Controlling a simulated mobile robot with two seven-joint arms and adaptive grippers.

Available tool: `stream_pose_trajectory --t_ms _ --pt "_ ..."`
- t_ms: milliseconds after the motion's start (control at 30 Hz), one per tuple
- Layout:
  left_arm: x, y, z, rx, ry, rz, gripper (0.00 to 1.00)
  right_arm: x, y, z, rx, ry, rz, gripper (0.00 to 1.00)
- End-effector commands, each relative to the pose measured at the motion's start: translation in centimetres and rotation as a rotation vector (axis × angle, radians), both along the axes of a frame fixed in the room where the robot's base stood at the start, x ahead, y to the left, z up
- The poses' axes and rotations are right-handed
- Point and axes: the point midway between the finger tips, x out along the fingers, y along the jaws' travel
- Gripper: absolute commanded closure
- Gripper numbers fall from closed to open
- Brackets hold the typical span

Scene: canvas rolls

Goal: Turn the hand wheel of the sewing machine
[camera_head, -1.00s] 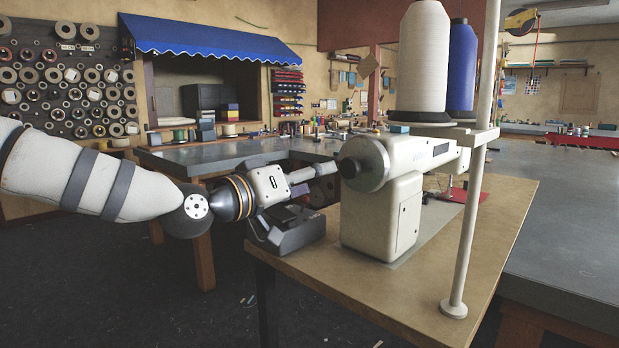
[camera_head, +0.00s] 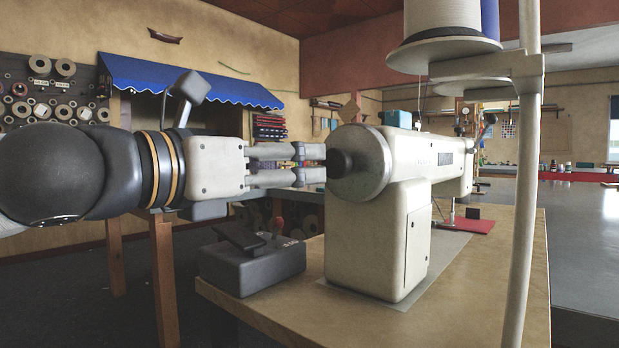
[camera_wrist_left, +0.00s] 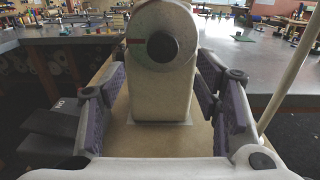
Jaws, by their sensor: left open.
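The white sewing machine (camera_head: 375,245) stands on a wooden table. Its round grey hand wheel (camera_head: 372,166) with a dark centre knob (camera_head: 341,163) faces left, toward my left gripper. In the left wrist view the hand wheel (camera_wrist_left: 140,30) has a short red mark left of its dark knob (camera_wrist_left: 161,46). My left gripper (camera_head: 312,164) is open and level with the knob, its fingertips close to the wheel. In the wrist view its fingers (camera_wrist_left: 160,90) are spread on either side of the machine body, empty. I cannot tell whether a fingertip touches. My right gripper is not in view.
A dark pedal-like box (camera_head: 250,268) sits on the table's left edge below my gripper. A white pole (camera_head: 525,200) rises at the right, with large thread cones (camera_head: 440,22) above the machine. A red piece (camera_head: 468,225) lies under the needle end.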

Motion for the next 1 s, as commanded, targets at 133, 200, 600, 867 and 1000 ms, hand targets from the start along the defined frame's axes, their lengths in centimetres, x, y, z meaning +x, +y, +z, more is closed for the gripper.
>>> stream_pose_trajectory --t_ms 133,200,600,867,1000 --pt "3.0 -2.4 0.1 0.004 -0.001 -0.002 0.43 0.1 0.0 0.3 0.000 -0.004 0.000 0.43" --pt "4.4 -3.4 0.2 0.005 -0.003 -0.001 0.43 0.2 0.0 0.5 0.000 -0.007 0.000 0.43" --pt "8.6 -6.3 0.1 0.008 -0.006 0.000 0.43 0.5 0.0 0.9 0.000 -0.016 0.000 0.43" --pt "8.6 -6.3 0.1 0.008 -0.006 0.001 0.61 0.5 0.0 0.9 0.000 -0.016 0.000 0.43" --pt "8.6 -6.2 0.1 0.008 -0.007 0.001 0.91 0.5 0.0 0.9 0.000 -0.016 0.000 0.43"
